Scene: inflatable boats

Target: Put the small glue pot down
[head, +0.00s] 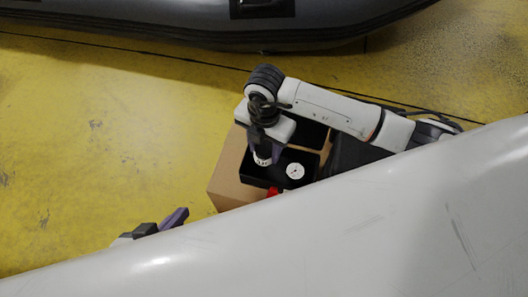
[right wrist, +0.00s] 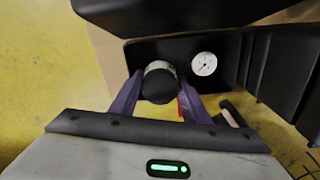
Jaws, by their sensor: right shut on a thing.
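The small glue pot (right wrist: 159,84), dark-topped with a pale band, is between the purple fingers of my right gripper (right wrist: 156,98), which is shut on it. In the head view the pot's pale, marked side (head: 262,160) shows below my right gripper (head: 265,148), over the black open case (head: 250,176). I cannot tell whether the pot touches the case floor. My left gripper (head: 172,220) shows only in part at the lower left of the head view, behind the grey tube, apart from the case; its opening is unclear.
The case sits on a cardboard box (head: 228,172). A round white gauge (head: 295,171) lies in the case beside the pot, with a red item (head: 273,191) near its front edge. A large pale grey tube (head: 330,235) crosses the foreground. A dark boat (head: 180,22) lies behind; yellow floor is clear at left.

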